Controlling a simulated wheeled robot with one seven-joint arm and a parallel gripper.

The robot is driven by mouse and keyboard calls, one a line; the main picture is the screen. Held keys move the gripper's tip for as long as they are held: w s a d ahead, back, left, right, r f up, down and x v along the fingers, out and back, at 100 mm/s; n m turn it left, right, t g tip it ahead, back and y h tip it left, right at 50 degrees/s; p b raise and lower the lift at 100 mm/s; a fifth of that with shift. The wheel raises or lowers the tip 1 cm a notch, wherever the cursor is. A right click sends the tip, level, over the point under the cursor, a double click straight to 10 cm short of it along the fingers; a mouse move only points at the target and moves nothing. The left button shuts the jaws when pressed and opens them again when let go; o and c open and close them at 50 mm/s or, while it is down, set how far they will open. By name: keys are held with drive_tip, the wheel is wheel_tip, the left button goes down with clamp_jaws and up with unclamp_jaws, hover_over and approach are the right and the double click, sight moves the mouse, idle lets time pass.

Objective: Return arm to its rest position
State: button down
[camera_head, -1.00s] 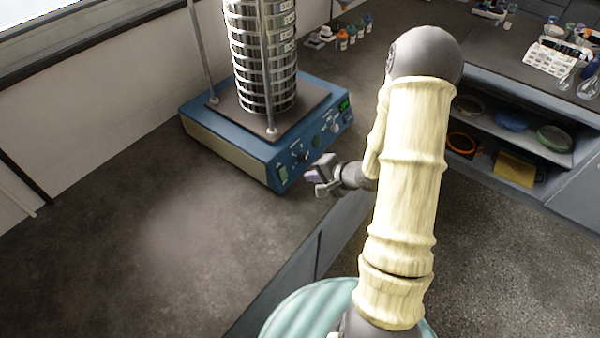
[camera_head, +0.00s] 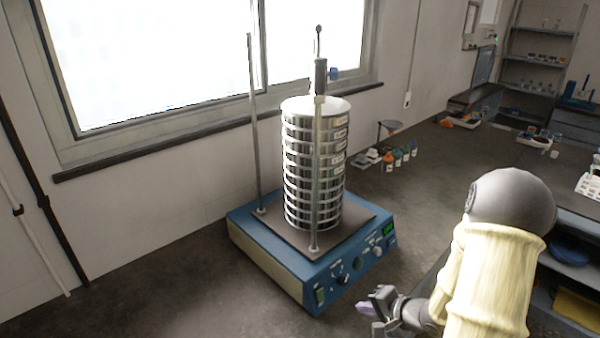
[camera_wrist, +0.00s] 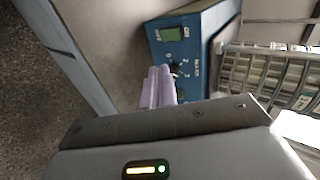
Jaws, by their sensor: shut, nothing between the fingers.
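My gripper (camera_head: 372,303) is shut and empty, at the lower right in the head view, just in front of and to the right of the blue shaker base (camera_head: 284,277). My arm, in a cream sleeve, is bent at the right edge. In the wrist view the two lilac fingers (camera_wrist: 158,88) lie together, pointing toward the control panel of the shaker base (camera_wrist: 196,28). The stack of silver sieves (camera_head: 313,170) stands upright on the base between two rods. Whether the fingers touch the panel cannot be told, but a gap seems to show in the head view.
Small bottles with coloured contents (camera_head: 399,157) stand on the dark bench behind the shaker. Open shelves (camera_head: 570,250) are under the bench at right. A window (camera_head: 160,60) is on the back wall. The bench left of the shaker is clear.

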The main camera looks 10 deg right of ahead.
drive_tip(key=s+a+r+n+g+h, duration=0.5)
drive_tip(key=s+a+r+n+h, duration=0.1)
drive_tip(key=s+r+n, duration=0.4)
drive_tip(key=shift+s+a+g, duration=0.3)
drive_tip(key=shift+s+a, duration=0.3)
drive_tip(key=shift+s, duration=0.25)
drive_tip(key=shift+w, duration=0.1)
